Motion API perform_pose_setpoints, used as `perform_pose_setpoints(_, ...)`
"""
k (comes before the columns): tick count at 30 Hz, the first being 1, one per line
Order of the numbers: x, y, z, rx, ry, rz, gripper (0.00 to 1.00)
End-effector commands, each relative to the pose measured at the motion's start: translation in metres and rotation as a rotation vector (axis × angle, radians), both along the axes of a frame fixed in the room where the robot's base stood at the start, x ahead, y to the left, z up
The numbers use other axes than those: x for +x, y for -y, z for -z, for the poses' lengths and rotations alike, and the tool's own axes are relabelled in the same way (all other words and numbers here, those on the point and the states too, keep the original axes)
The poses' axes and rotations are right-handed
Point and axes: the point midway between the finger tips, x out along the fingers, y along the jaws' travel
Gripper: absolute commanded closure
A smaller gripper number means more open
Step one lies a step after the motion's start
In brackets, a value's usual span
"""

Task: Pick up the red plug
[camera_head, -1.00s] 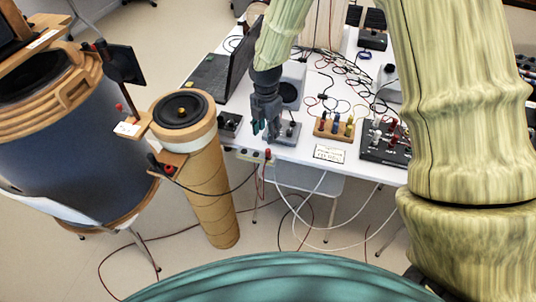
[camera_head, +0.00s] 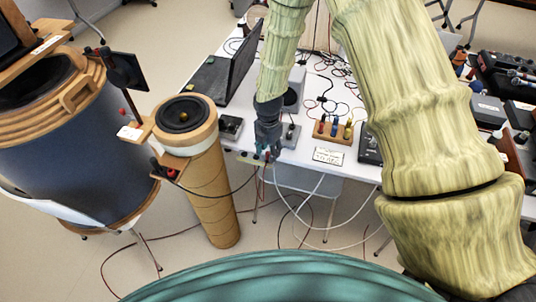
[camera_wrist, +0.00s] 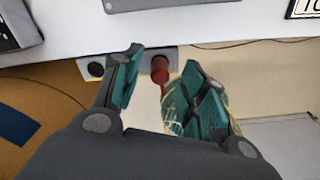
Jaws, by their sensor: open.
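The red plug (camera_wrist: 159,68) stands in a pale socket strip (camera_wrist: 111,68) at the front edge of the white table, as the wrist view shows. A thin red cord hangs below it. My gripper (camera_wrist: 162,76) is open, with one teal-padded finger on each side of the plug. The plug appears between the fingers; I cannot tell if either touches it. In the head view my gripper (camera_head: 266,153) points down at the table's front edge and mostly hides the plug.
A laptop (camera_head: 243,62), a wooden block with coloured plugs (camera_head: 333,131) and a white label card (camera_head: 328,156) are on the table. A tall cardboard speaker tube (camera_head: 207,190) stands to the left. Cables hang below the table edge.

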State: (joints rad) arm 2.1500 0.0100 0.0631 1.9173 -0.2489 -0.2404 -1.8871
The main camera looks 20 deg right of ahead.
Motion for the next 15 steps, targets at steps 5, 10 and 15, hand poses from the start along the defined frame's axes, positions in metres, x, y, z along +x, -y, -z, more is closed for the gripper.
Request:
perform_pose_setpoints(5, -0.001, 0.000, 0.015, 0.000, -0.002, 0.001, 0.58)
perform_pose_setpoints(10, 0.000, 0.000, 0.020, 0.000, 0.000, 0.001, 0.58)
perform_pose_setpoints(15, 0.000, 0.000, 0.020, 0.000, 0.000, 0.001, 0.58)
